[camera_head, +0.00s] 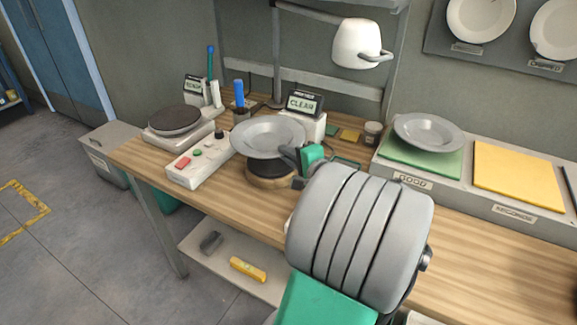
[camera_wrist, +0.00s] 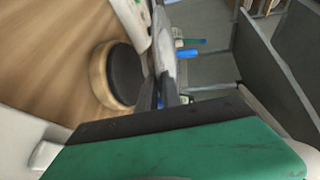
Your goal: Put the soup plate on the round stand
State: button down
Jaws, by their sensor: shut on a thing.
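A grey soup plate (camera_head: 262,133) is held roughly level above a low round stand (camera_head: 268,181) with a wooden side and dark top. My gripper (camera_head: 292,157) is shut on the plate's near right rim. In the head view the plate overlaps the far part of the stand and hides it. In the wrist view the plate (camera_wrist: 163,45) shows nearly edge-on between the finger ends of my gripper (camera_wrist: 163,92). The stand's dark top (camera_wrist: 126,75) is bare there, and the plate appears apart from it.
A control box (camera_head: 196,166) with buttons and a dark round turntable (camera_head: 176,119) stand left. A CLEAR display (camera_head: 303,103) stands behind. Another plate (camera_head: 429,131) lies on the green GOOD pad (camera_head: 407,157); the yellow SECONDS pad (camera_head: 515,173) is empty. A white lamp (camera_head: 358,42) hangs above.

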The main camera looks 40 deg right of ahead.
jog(key=shift+w+d+f, duration=0.3)
jog(key=shift+d+f, duration=0.3)
jog(key=shift+f, duration=0.15)
notch_tip(320, 180, down, 3)
jog(key=shift+w+d+f, duration=0.1)
jog(key=shift+d+f, duration=0.05)
jog(key=c, duration=1.5)
grip_release()
jog(key=v, duration=1.2)
